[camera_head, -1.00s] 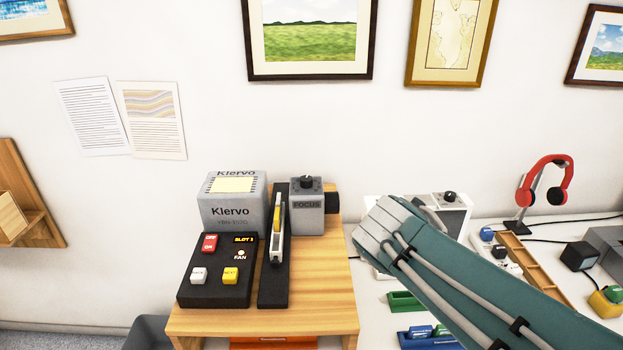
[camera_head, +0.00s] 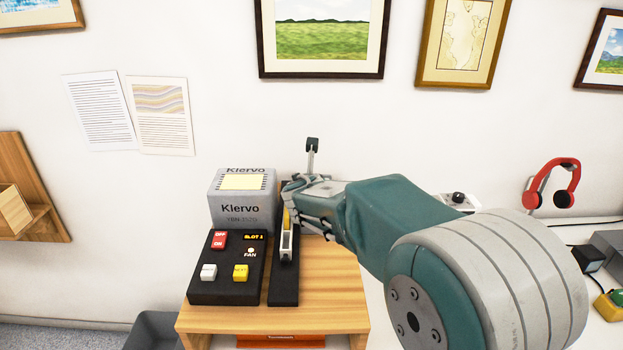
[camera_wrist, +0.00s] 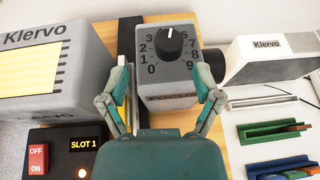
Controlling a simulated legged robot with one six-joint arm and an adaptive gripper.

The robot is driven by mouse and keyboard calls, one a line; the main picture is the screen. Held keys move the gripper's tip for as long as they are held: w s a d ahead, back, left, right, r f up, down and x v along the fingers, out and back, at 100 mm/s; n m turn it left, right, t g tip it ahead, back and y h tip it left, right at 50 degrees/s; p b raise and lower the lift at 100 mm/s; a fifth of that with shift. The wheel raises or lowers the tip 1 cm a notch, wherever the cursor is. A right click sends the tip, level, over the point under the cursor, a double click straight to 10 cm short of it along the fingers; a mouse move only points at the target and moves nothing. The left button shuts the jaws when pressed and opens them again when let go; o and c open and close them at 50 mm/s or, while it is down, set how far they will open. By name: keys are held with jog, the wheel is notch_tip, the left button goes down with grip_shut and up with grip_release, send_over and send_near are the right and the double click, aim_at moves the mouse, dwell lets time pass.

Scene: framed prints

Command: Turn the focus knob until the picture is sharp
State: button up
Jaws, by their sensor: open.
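The grey focus block (camera_wrist: 165,90) shows in the wrist view with a round black focus knob (camera_wrist: 168,46) on its numbered face. The knob's white mark points up, between 4 and 5. My gripper (camera_wrist: 164,72) is open, with one finger on each side of the block, just below the knob. I see nothing between the fingers that they hold. The grey Klervo projector (camera_head: 241,208) stands to the left, with a blank cream panel on top. No projected picture can be made out.
The black control panel (camera_head: 226,266) with OFF/ON switch and "SLOT 1" display sits left of a dark slide rail (camera_head: 284,288). The wooden stand (camera_head: 335,300) has bare room at front right. Red headphones (camera_head: 552,184) stand at the right. Framed prints hang above.

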jog(key=w, duration=0.1)
jog(key=w+d+f, duration=0.1)
jog(key=w+d, duration=0.1)
jog(key=w, duration=0.1)
jog(key=shift+w+f, duration=0.1)
jog(key=shift+f, duration=0.2)
jog(key=shift+w+a+f, duration=0.1)
jog(key=shift+w+f, duration=0.15)
jog(key=shift+w, duration=0.3)
jog(key=shift+w+a, duration=0.15)
jog(key=shift+a, duration=0.3)
jog(key=shift+d, duration=0.3)
grip_shut()
